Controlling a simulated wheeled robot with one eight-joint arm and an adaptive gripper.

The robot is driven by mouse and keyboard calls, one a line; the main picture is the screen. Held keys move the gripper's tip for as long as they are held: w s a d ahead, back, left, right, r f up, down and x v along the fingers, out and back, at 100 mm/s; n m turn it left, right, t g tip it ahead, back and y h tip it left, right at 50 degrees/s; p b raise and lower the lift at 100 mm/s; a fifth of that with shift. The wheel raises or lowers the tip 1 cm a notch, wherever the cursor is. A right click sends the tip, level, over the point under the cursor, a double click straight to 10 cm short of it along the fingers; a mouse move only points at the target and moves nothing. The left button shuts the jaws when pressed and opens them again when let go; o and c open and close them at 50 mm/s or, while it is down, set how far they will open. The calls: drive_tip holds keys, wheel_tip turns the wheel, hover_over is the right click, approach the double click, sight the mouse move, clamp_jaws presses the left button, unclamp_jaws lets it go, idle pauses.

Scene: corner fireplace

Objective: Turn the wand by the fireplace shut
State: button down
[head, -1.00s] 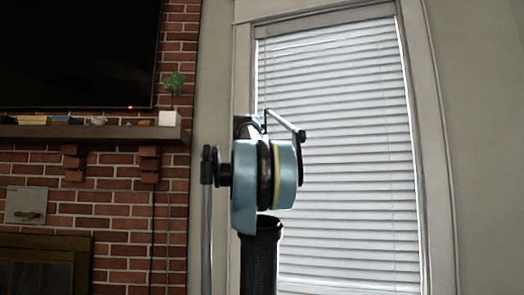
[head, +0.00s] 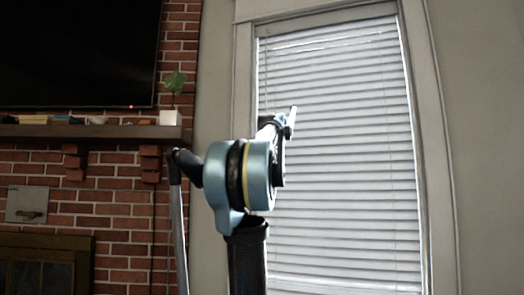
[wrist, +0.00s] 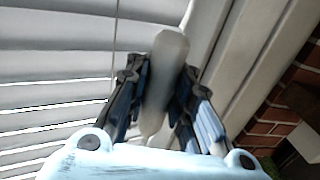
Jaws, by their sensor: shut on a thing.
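The wand (wrist: 165,85) is a pale, rounded rod hanging in front of the window blind (wrist: 60,65) in the wrist view. My gripper (wrist: 163,74) is shut on it, with one dark finger against each side. The wand stands slightly tilted in that view, and its lower end shows between the fingers. In the head view, the blind (head: 340,160) covers the window with its slats close together. My arm stands in front of the blind's left edge there and hides most of my gripper and the wand.
The white window frame (head: 243,90) runs beside the blind. The brick fireplace wall (head: 120,220) is to the left, with a wooden mantel (head: 60,132) carrying a potted plant (head: 172,110) and small items. A dark screen (head: 75,50) hangs above it. Plain wall (head: 480,150) lies to the right.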

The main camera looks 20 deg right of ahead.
idle(0.4)
drive_tip(key=c, duration=1.4)
unclamp_jaws()
drive_tip(key=shift+a, duration=0.1)
drive_tip(key=shift+s, duration=0.1)
drive_tip(key=s+a, duration=0.2)
drive_tip(key=s, duration=0.9)
drive_tip(key=shift+s+a, duration=0.15)
drive_tip(key=shift+s, duration=0.1)
drive_tip(key=shift+f, duration=0.15)
